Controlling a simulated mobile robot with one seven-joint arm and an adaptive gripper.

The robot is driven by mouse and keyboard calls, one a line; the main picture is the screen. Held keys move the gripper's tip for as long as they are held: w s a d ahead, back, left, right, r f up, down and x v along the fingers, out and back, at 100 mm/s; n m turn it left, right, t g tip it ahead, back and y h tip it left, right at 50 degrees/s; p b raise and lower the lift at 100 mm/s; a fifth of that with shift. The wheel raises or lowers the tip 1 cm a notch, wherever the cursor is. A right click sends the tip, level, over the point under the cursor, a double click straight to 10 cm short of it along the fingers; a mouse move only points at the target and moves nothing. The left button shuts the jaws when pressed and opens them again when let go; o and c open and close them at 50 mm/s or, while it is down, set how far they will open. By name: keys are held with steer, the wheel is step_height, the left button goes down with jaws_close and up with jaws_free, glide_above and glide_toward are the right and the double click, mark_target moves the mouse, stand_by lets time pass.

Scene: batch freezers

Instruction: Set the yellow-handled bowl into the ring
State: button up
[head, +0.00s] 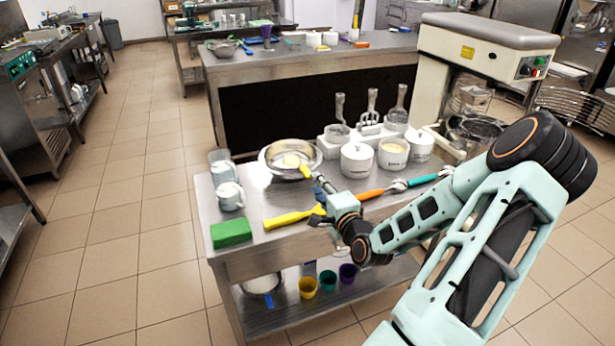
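A shiny steel bowl (272,164) stands on the near steel table, with yellow showing inside it and at its right edge, where the yellow handle seems to be. My gripper (314,177) reaches from the right to this yellow part. Its fingers are small here, and I cannot tell whether they are closed on the handle or only beside it. A dark ring (477,128) shows under the head of the large cream mixer (487,42), behind the table on the right. It looks like the task's ring and is partly hidden by my arm.
White pots (357,160) and a utensil holder (341,137) stand right of the bowl. A yellow-handled tool (290,217), green block (231,233), white jug (230,196) and orange-handled tool (371,193) lie nearby. The lower shelf (330,300) holds small coloured cups.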

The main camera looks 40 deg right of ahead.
mark_target(307, 171)
steer(key=shift+b+x, duration=0.85)
steer(key=shift+x, duration=3.25)
steer(key=shift+a, duration=0.1)
steer(key=shift+c, duration=0.4)
jaws_close()
steer(key=shift+f, duration=0.1)
steer(key=shift+c, duration=2.1)
jaws_free()
jaws_close()
